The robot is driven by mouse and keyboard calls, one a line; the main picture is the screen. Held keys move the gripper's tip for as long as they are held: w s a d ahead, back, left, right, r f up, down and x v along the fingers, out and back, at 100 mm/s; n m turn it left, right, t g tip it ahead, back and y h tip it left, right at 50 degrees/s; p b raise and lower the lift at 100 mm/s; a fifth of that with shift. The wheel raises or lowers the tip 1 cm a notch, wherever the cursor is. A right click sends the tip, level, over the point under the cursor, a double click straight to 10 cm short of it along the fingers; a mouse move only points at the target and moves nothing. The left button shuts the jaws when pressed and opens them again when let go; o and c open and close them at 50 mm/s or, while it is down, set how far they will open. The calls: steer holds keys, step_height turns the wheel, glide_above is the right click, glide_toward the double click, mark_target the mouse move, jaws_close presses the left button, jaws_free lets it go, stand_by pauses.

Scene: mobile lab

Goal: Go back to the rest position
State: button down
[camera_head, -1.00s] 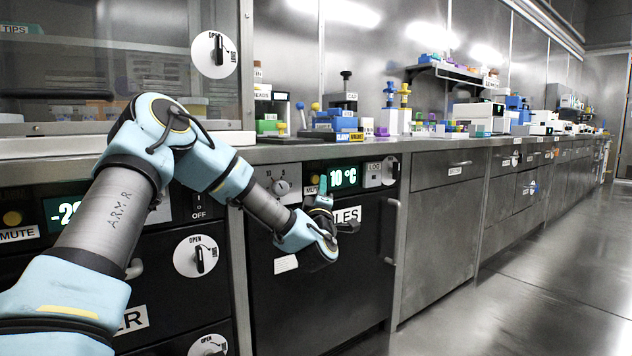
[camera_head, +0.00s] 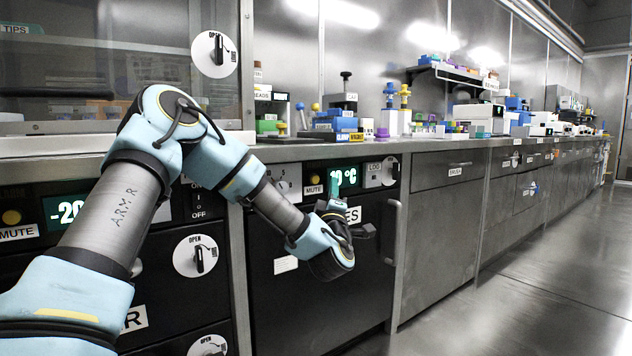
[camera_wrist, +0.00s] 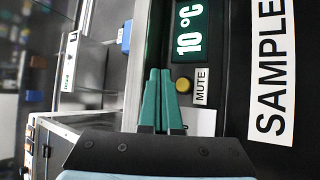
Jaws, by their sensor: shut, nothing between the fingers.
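My gripper (camera_wrist: 159,100) shows in the wrist view as two green fingers held together, with nothing between them. In the head view my gripper (camera_head: 333,190) is in front of the dark cabinet (camera_head: 320,300) below the bench and covers part of its label. The wrist view shows the label "SAMPLE" (camera_wrist: 270,75), cut off by the frame edge, a green "10 °C" display (camera_wrist: 188,32) and a yellow mute button (camera_wrist: 183,85) beyond the fingers. I cannot tell the exact gap between the fingertips and the panel.
The steel bench (camera_head: 400,146) runs along the wall with coloured boxes and instruments on it. A dark unit (camera_head: 65,285) with round open knobs (camera_head: 199,256) is at left. A vertical handle (camera_head: 396,232) sticks out at the cabinet's right. The floor (camera_head: 520,290) at right is clear.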

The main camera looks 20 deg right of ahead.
stand_by(0.3)
steer(key=a+f+m+g+y+p, duration=0.25)
steer(key=a+f+m+g, duration=0.35)
steer(key=a, duration=0.5)
steer(key=a+f+m+g+y+p, duration=0.1)
steer(key=a+f+m+g+y, duration=0.2)
steer(key=a+f+m+g, duration=0.55)
steer(key=s+a+r+n+g+y+p, duration=0.1)
steer(key=s+a+n+g+y, duration=0.15)
steer(key=s+a, duration=0.8)
steer(key=s+a+n+g+y+p, duration=0.1)
steer(key=s+a+n+y+p, duration=0.15)
steer(key=s+a, duration=0.8)
steer(key=w+a+r+p, duration=0.1)
steer(key=w+r+p, duration=0.1)
steer(key=r+p, duration=1.6)
steer(key=w+a+r+p, duration=0.1)
steer(key=a+r+p, duration=0.1)
steer(key=r+p, duration=1.6)
steer(key=shift+w+a+r+g+p, duration=0.3)
steer(key=shift+w+r+p, duration=0.1)
steer(key=shift+r, duration=0.45)
